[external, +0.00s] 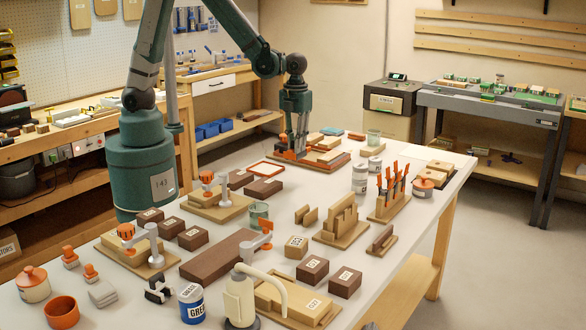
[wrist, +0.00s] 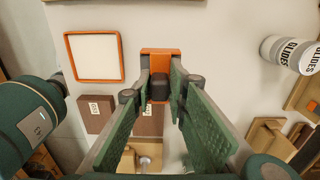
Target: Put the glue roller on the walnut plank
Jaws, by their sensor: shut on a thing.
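My gripper (external: 291,150) is at the back part of the bench. In the wrist view my gripper (wrist: 159,90) is shut on an orange and black thing, which I take to be the glue roller (wrist: 160,59). The roller shows only as a small orange patch (external: 283,139) beside the fingers in the external view. The walnut plank (external: 222,254) is a long dark brown board lying flat on the front half of the bench, well away from my gripper. A clamp-like tool with an orange knob stands by its right end.
An orange-rimmed white tray (external: 266,170) lies left of my gripper; it also shows in the wrist view (wrist: 94,57). A reddish board with wood pieces (external: 330,157) is close by. A white can (external: 360,181), tool rack (external: 389,208), jar (external: 259,215) and several dark blocks crowd the bench.

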